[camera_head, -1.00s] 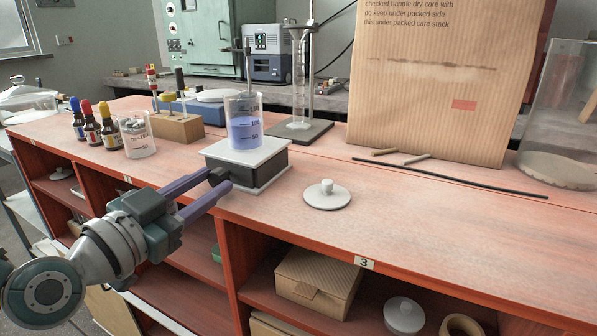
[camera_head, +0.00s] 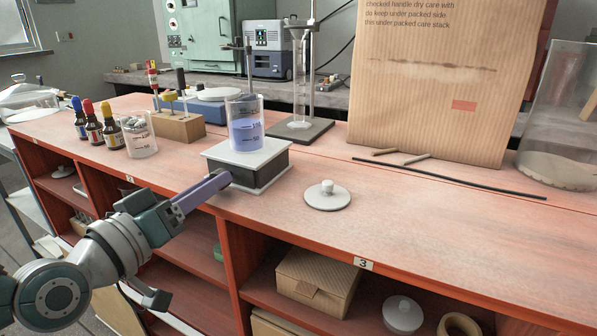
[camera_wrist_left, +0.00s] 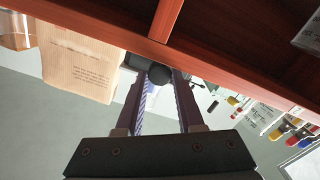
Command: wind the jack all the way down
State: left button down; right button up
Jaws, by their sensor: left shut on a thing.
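The lab jack (camera_head: 258,173) stands near the bench's front edge, with a white top plate and a dark body. A beaker of blue liquid (camera_head: 244,128) stands upright on its plate, with a thin rod rising above it. My left gripper (camera_head: 220,179) is shut on the jack's dark knob at its left front side. In the head view the fingers mostly hide the knob. The left wrist view shows the round black knob (camera_wrist_left: 159,74) between the two purple fingers. My right gripper is in neither view.
A white lid (camera_head: 327,197) lies right of the jack. Left are a small beaker (camera_head: 139,137), dropper bottles (camera_head: 94,126) and a wooden block (camera_head: 179,127). A stand (camera_head: 300,131) and large paper bag (camera_head: 425,90) are behind. Open shelves lie below the bench edge.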

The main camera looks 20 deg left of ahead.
pick_arm(q)
jog(key=shift+n, duration=0.6)
jog(key=c, duration=0.6)
grip_release()
jog(key=shift+o, duration=0.4)
